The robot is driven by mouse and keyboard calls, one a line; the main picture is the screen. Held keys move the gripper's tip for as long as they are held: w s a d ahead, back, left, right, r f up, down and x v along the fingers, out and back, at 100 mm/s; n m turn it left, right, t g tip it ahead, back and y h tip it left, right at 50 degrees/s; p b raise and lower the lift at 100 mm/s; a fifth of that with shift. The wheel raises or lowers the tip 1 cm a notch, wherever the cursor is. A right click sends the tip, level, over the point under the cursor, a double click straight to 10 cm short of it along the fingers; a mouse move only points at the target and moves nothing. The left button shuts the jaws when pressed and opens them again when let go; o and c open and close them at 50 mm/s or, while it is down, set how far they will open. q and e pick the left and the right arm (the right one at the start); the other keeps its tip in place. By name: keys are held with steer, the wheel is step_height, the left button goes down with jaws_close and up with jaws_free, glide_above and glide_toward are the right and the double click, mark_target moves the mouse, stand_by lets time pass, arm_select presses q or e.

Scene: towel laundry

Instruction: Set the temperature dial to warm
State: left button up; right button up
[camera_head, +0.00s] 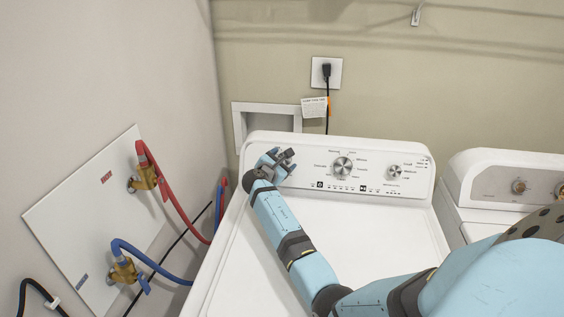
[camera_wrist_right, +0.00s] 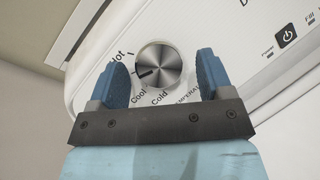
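The temperature dial (camera_wrist_right: 157,62) is a round silver knob on the washer's white panel. In the right wrist view its dark pointer mark faces lower left. "Hot", "Cool" and "Cold" labels show around it; the left finger covers part of the scale, and I cannot read a "Warm" label. My right gripper (camera_wrist_right: 164,72) is open, with one blue finger on each side of the dial and visible space around the knob. In the head view my right gripper (camera_head: 279,160) is at the panel's left end and largely hides the dial. My left gripper is not in view.
The washer panel also has a large cycle dial (camera_head: 343,167) and a smaller dial (camera_head: 394,172) to the right. A power button (camera_wrist_right: 288,37) shows in the wrist view. Red (camera_head: 180,200) and blue (camera_head: 150,262) hoses are at left. Another white machine (camera_head: 490,185) stands at right.

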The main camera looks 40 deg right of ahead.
steer(key=p+v, duration=0.7)
steer(key=v, duration=0.6)
steer(key=shift+a, duration=0.4)
steer(key=shift+s, duration=0.1)
